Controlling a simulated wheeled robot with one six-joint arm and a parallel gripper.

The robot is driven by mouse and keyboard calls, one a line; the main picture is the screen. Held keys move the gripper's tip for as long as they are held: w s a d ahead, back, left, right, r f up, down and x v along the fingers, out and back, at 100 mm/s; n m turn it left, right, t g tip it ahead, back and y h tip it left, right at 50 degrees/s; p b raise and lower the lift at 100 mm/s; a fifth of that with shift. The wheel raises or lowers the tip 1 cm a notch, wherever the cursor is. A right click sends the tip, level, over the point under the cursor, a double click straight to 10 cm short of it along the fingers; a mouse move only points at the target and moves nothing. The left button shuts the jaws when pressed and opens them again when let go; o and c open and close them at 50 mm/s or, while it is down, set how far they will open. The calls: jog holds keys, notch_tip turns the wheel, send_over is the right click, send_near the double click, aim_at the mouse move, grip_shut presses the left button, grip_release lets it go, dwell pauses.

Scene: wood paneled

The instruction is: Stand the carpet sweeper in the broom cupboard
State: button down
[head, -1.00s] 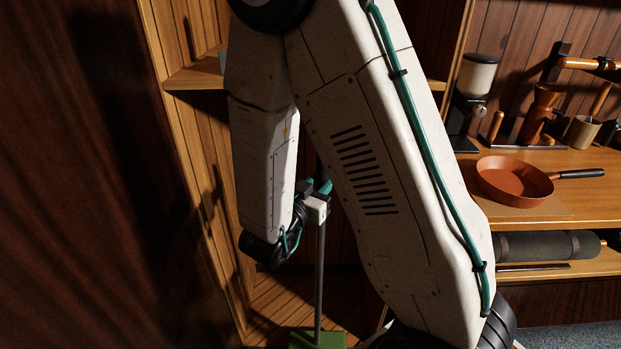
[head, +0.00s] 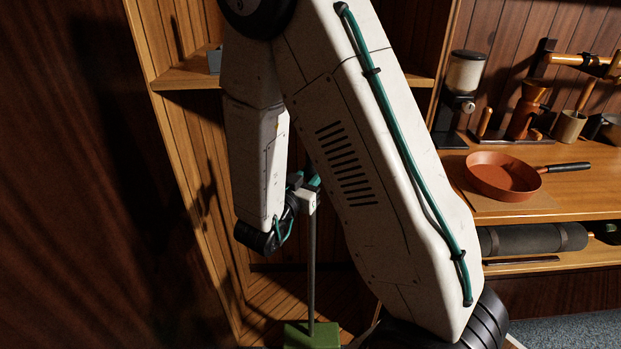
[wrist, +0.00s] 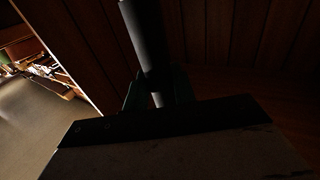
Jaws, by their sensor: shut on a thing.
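The carpet sweeper has a thin grey pole (head: 312,265) and a green head (head: 312,337), cut by the bottom edge of the head view. It stands about upright. My gripper (head: 308,187) is shut on the upper pole; in the wrist view the pole (wrist: 144,40) runs between the two fingers (wrist: 158,96). The broom cupboard (head: 185,150) is a tall open wooden bay. Its slatted floor (head: 280,298) shows behind the pole, and the green head appears near its front. I cannot tell whether the head touches the floor. My arm hides much of the bay.
A shelf (head: 185,76) crosses the cupboard above my gripper. To the right, a counter (head: 580,200) holds an orange pan (head: 500,176), a grinder (head: 463,95) and other kitchen things. A dark roll (head: 532,239) lies on the shelf below. A dark wood surface (head: 70,180) fills the left.

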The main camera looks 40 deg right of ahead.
jog(key=w+d+f, duration=0.3)
jog(key=w+d, duration=0.4)
jog(key=w, duration=0.3)
jog(key=shift+w, duration=0.2)
dwell(1.1)
jog(key=shift+f, duration=0.35)
dwell(0.8)
jog(key=c, duration=1.1)
grip_release()
jog(key=o, duration=0.4)
jog(key=shift+s+f, duration=0.1)
jog(key=shift+f, duration=0.1)
jog(key=shift+c, duration=0.2)
